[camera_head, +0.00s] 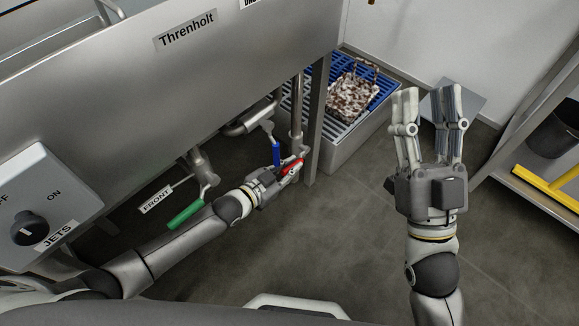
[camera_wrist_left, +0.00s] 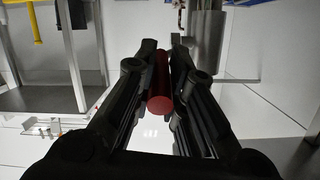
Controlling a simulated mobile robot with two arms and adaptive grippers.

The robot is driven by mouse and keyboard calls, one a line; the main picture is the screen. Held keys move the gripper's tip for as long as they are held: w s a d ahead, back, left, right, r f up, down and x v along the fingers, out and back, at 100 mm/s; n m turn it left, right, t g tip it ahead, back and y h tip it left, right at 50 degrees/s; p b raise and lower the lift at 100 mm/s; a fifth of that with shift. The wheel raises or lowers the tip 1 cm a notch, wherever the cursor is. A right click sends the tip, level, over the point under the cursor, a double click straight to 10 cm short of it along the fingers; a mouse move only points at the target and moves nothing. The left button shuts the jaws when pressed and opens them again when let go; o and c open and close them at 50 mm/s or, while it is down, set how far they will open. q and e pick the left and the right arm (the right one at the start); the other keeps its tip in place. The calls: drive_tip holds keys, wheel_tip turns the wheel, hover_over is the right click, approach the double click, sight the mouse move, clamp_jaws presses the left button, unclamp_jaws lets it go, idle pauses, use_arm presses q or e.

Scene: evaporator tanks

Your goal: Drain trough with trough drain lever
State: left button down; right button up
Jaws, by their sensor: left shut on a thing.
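My left gripper (camera_head: 284,177) is under the steel trough (camera_head: 130,85), at a red lever (camera_head: 292,165) on the pipe near the trough's right leg. In the left wrist view the red lever's handle (camera_wrist_left: 160,90) lies between the two fingers, and the gripper is shut on it. A blue lever (camera_head: 276,154) hangs just left of the red one. No label for the red lever is readable. My right gripper (camera_head: 430,100) is open and empty, pointing up over the floor, apart from everything.
A floor basin with a blue grate (camera_head: 298,97) stands behind the trough leg (camera_head: 318,115), with a brown and white mass (camera_head: 352,92) on it. A jets knob (camera_head: 30,228) is at left. A shelf with a yellow squeegee (camera_head: 548,188) is at right. The middle floor is clear.

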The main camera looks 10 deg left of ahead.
use_arm(q)
drive_tip(key=c, duration=1.4)
unclamp_jaws()
drive_tip(key=shift+s+a+f, duration=0.15)
drive_tip(key=shift+s+f, duration=0.05)
drive_tip(key=v, duration=1.1)
drive_tip(key=shift+s+a+r, duration=0.15)
drive_tip(key=shift+s+r, duration=0.1)
drive_tip(key=shift+r, duration=0.1)
